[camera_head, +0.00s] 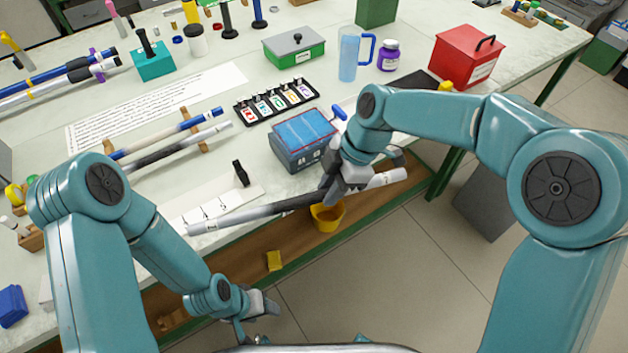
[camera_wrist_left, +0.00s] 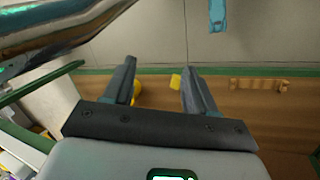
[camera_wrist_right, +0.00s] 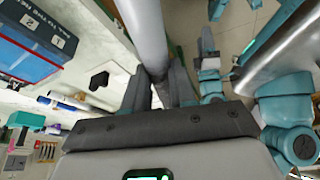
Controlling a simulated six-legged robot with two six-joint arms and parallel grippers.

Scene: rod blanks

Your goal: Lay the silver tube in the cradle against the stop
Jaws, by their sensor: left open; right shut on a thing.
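My right gripper (camera_head: 335,190) is shut on the dark middle part of a silver tube (camera_head: 385,178). The tube is held nearly level in front of the bench's front edge, its left end close to a white marked strip (camera_head: 212,203). In the right wrist view the tube (camera_wrist_right: 145,35) runs up from between the fingers (camera_wrist_right: 160,90). A small black upright block (camera_head: 240,173) stands by the strip; I cannot tell whether it is the stop, and no cradle is clear. My left gripper (camera_head: 262,318), also in the left wrist view (camera_wrist_left: 158,90), is open and empty, low before the bench.
A blue box (camera_head: 302,140) stands close behind the held tube. Other rods lie on wooden supports (camera_head: 195,140) at the left. A yellow bin (camera_head: 328,217) is below the tube, with a yellow block (camera_head: 274,260) on the lower shelf.

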